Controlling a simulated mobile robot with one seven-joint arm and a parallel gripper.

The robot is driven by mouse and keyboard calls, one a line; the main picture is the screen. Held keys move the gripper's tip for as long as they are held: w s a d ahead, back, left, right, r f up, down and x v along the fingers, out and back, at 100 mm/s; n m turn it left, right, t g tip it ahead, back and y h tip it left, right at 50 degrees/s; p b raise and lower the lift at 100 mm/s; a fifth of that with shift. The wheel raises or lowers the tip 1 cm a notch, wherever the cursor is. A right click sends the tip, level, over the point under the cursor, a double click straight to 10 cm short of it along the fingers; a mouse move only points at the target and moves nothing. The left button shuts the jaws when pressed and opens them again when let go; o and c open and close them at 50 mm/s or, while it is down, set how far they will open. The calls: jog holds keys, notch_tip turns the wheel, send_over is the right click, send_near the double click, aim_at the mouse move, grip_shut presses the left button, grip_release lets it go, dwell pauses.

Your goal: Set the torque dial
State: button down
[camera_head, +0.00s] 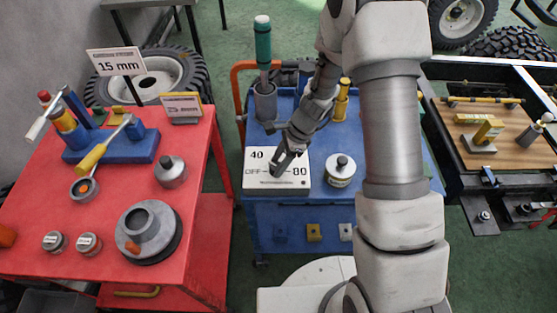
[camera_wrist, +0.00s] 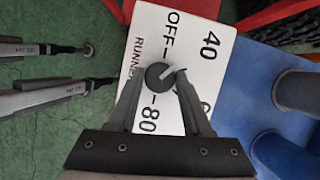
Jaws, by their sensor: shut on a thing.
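The torque dial is a round dark knob (camera_wrist: 160,76) with a pale pointer line, on a white panel (camera_head: 253,183) marked OFF, 40 and 80. The panel also shows in the wrist view (camera_wrist: 150,25), where part of another mark is hidden by a finger. There the pointer line aims right and slightly up, roughly between the 40 and the partly hidden mark. My gripper (camera_head: 278,172) is over the panel with its fingers at the knob, shut on it. In the wrist view the gripper (camera_wrist: 163,82) has one finger on each side of the knob.
The panel sits on a blue cart (camera_head: 285,232). A round white-labelled pot (camera_head: 340,172) stands to its right, a green-handled tool (camera_head: 263,45) in a holder behind. A red table (camera_head: 50,200) with a 15 mm sign (camera_head: 117,62) is left; a wooden-topped bench (camera_head: 535,155) is right.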

jog(key=n+g, duration=0.1)
jog(key=n, duration=0.2)
jog(key=shift+w+n+h, duration=0.15)
jog(key=shift+n+h, duration=0.15)
jog(key=shift+n+g+h, duration=0.3)
jog(key=shift+n+g, duration=0.5)
jog(key=shift+n, duration=1)
jog(key=shift+c, duration=1.7)
grip_release()
jog(key=v, duration=1.7)
jog(key=shift+r+p, duration=0.25)
jog(key=shift+p, duration=0.1)
jog(key=shift+a, duration=0.1)
